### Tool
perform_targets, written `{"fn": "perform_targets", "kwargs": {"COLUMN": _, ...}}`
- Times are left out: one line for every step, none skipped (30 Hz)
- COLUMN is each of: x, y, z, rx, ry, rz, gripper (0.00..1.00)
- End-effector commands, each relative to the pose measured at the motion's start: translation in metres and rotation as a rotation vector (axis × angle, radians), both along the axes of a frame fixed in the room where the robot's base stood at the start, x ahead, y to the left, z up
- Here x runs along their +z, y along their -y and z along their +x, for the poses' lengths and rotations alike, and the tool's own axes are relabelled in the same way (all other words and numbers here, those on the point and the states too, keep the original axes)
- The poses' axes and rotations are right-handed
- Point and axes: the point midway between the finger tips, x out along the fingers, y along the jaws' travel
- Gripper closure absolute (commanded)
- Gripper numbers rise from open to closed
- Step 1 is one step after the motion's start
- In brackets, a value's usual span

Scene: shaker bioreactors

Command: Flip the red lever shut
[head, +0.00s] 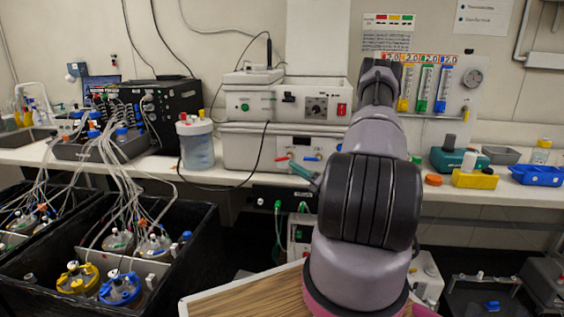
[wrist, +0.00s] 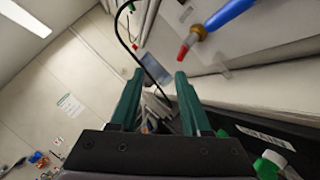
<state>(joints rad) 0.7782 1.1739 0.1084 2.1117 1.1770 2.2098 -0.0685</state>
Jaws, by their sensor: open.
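The red lever (head: 282,158) is small and sits on the front of the lower white unit, left of a blue lever (head: 313,158), in the head view. My gripper (head: 301,172) shows as green fingers just below and between these levers; my arm hides its base. In the wrist view my gripper (wrist: 160,74) is open, with nothing between the fingers. A red tip (wrist: 183,53) on a brass-coloured joint, with a blue part (wrist: 232,12) behind it, shows beyond the right finger, apart from it. I cannot tell the lever's exact angle.
A black cable (wrist: 128,40) hangs beside the fingers in the wrist view. The white unit (head: 245,150) stands on the bench. A clear jar (head: 197,150) stands to the left, and an orange cap (head: 433,180) and a yellow block (head: 475,180) lie to the right.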

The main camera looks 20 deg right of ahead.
Motion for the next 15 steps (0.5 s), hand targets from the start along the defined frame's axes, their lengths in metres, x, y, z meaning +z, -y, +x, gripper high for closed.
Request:
{"fn": "perform_targets", "kwargs": {"x": -0.013, "y": 0.009, "z": -0.003, "rx": -0.040, "ry": -0.016, "rz": 0.033, "gripper": 0.52}}
{"fn": "perform_targets", "kwargs": {"x": -0.018, "y": 0.013, "z": -0.004, "rx": -0.059, "ry": -0.021, "rz": 0.046, "gripper": 0.52}}
{"fn": "perform_targets", "kwargs": {"x": -0.024, "y": 0.017, "z": -0.005, "rx": -0.078, "ry": -0.027, "rz": 0.061, "gripper": 0.52}}
{"fn": "perform_targets", "kwargs": {"x": -0.026, "y": 0.019, "z": -0.005, "rx": -0.088, "ry": -0.030, "rz": 0.068, "gripper": 0.52}}
{"fn": "perform_targets", "kwargs": {"x": -0.028, "y": 0.020, "z": -0.005, "rx": -0.094, "ry": -0.033, "rz": 0.072, "gripper": 0.52}}
{"fn": "perform_targets", "kwargs": {"x": -0.029, "y": 0.021, "z": -0.004, "rx": -0.099, "ry": -0.034, "rz": 0.076, "gripper": 0.52}}
{"fn": "perform_targets", "kwargs": {"x": -0.029, "y": 0.021, "z": -0.002, "rx": -0.100, "ry": -0.034, "rz": 0.077, "gripper": 0.52}}
{"fn": "perform_targets", "kwargs": {"x": -0.028, "y": 0.020, "z": 0.001, "rx": -0.102, "ry": -0.034, "rz": 0.078, "gripper": 0.52}}
{"fn": "perform_targets", "kwargs": {"x": -0.027, "y": 0.019, "z": 0.005, "rx": -0.101, "ry": -0.034, "rz": 0.077, "gripper": 0.52}}
{"fn": "perform_targets", "kwargs": {"x": -0.026, "y": 0.017, "z": 0.009, "rx": -0.098, "ry": -0.033, "rz": 0.075, "gripper": 0.52}}
{"fn": "perform_targets", "kwargs": {"x": -0.025, "y": 0.016, "z": 0.013, "rx": -0.098, "ry": -0.032, "rz": 0.074, "gripper": 0.52}}
{"fn": "perform_targets", "kwargs": {"x": -0.023, "y": 0.013, "z": 0.020, "rx": -0.097, "ry": -0.033, "rz": 0.075, "gripper": 0.52}}
{"fn": "perform_targets", "kwargs": {"x": -0.022, "y": 0.011, "z": 0.025, "rx": -0.097, "ry": -0.033, "rz": 0.075, "gripper": 0.52}}
{"fn": "perform_targets", "kwargs": {"x": -0.020, "y": 0.010, "z": 0.031, "rx": -0.096, "ry": -0.033, "rz": 0.074, "gripper": 0.52}}
{"fn": "perform_targets", "kwargs": {"x": -0.018, "y": 0.007, "z": 0.038, "rx": -0.096, "ry": -0.032, "rz": 0.074, "gripper": 0.52}}
